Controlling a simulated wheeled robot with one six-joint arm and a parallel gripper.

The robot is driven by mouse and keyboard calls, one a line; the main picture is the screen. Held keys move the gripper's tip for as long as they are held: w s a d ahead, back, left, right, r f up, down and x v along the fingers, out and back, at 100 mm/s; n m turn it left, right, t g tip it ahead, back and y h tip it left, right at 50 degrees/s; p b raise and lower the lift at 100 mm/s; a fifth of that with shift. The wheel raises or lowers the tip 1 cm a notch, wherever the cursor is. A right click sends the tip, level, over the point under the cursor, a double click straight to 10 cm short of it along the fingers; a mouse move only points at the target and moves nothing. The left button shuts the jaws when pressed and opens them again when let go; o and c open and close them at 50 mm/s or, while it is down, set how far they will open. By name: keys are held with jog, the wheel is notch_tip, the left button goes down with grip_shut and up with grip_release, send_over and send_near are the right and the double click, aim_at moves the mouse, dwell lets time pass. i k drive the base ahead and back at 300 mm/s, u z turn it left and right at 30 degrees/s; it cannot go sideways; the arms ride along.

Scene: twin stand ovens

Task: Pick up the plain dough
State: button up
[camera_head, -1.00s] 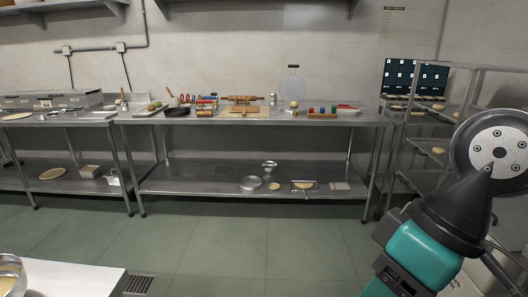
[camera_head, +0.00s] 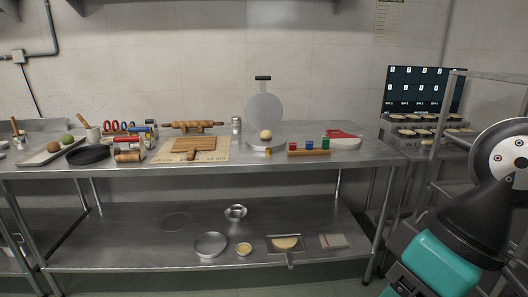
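A pale, plain-looking dough ball (camera_head: 265,134) sits on a low round light-coloured stand or plate (camera_head: 279,143) on the steel table. A tray (camera_head: 38,158) at the left of the table holds a green ball (camera_head: 68,140) and a brownish ball (camera_head: 54,147), which also look like dough. My arm shows at the right edge, well to the right of and nearer than the dough. Its gripper fingers are out of the picture, so nothing shows of what they hold.
On the steel table (camera_head: 340,157) are a rolling pin (camera_head: 193,125), a wooden board (camera_head: 193,145), a black pan (camera_head: 88,155) and a rack of coloured pieces (camera_head: 309,152). A round paddle (camera_head: 264,108) stands behind the dough. The lower shelf (camera_head: 130,235) holds bowls. A rack stands at right.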

aim_at(265, 134)
jog(key=u, duration=0.2)
jog(key=i, duration=2)
jog(key=u, duration=0.3)
jog(key=i, duration=0.75)
jog(key=u, duration=0.15)
